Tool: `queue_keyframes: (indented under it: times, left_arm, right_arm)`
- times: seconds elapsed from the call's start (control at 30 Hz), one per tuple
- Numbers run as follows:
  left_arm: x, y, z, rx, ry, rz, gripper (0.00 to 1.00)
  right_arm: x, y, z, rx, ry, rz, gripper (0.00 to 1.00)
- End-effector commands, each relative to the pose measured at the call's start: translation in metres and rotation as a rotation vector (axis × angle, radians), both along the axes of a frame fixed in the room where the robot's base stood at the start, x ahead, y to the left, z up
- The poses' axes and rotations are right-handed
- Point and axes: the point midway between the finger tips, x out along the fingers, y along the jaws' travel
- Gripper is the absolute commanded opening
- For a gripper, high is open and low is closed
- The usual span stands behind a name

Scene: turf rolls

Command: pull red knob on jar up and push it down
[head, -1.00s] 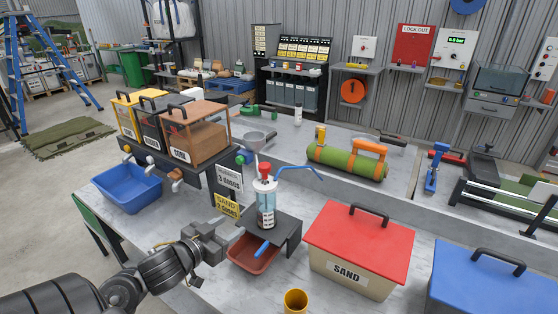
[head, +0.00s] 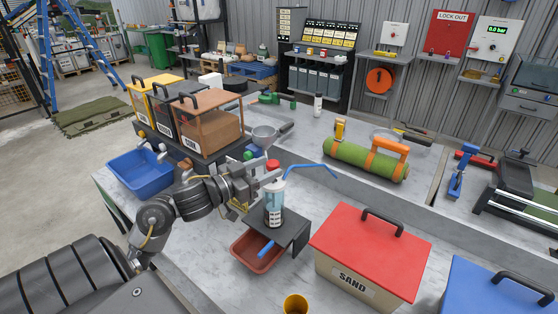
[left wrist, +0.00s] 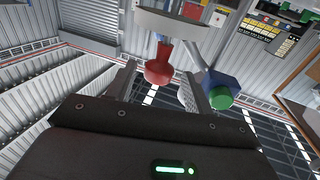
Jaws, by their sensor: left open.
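The clear jar (head: 273,208) with a pale blue upper part stands upright on a dark stand. Its red knob (head: 273,164) is on top, and a blue curved tube runs off to the right. My left gripper (head: 266,175) is open at the jar's top, coming from the left, with its fingers close to the knob. In the left wrist view the red knob (left wrist: 159,70) shows beyond the palm, between the finger lines. I cannot tell whether a finger touches it. My right gripper is not in view.
A red tray (head: 258,252) sits below the jar stand. A red-lidded sand box (head: 368,250) stands to the right, with a yellow cup (head: 295,304) in front. A blue bin (head: 140,172) and lidded boxes stand left, and a green roll (head: 350,160) lies behind.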

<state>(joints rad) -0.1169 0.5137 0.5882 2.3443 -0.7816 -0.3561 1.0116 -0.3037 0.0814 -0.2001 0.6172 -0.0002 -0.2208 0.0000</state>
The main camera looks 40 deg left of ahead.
Motion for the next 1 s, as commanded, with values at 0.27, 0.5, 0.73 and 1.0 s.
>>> queue_keyframes:
  times: [0.27,0.5,0.73,1.0]
  left_arm:
    - [0.038,-0.01,0.001,-0.002,-0.001,-0.002,0.52]
    - [0.045,-0.012,0.0,0.001,0.001,-0.002,0.52]
    - [0.044,-0.012,0.0,0.001,0.001,-0.002,0.42]
    - [0.044,-0.011,0.0,0.001,0.001,-0.002,0.07]
  right_arm:
    - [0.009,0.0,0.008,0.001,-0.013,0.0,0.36]
    - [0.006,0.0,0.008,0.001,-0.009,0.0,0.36]
    - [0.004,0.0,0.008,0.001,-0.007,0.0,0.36]
    - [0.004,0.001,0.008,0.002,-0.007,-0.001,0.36]
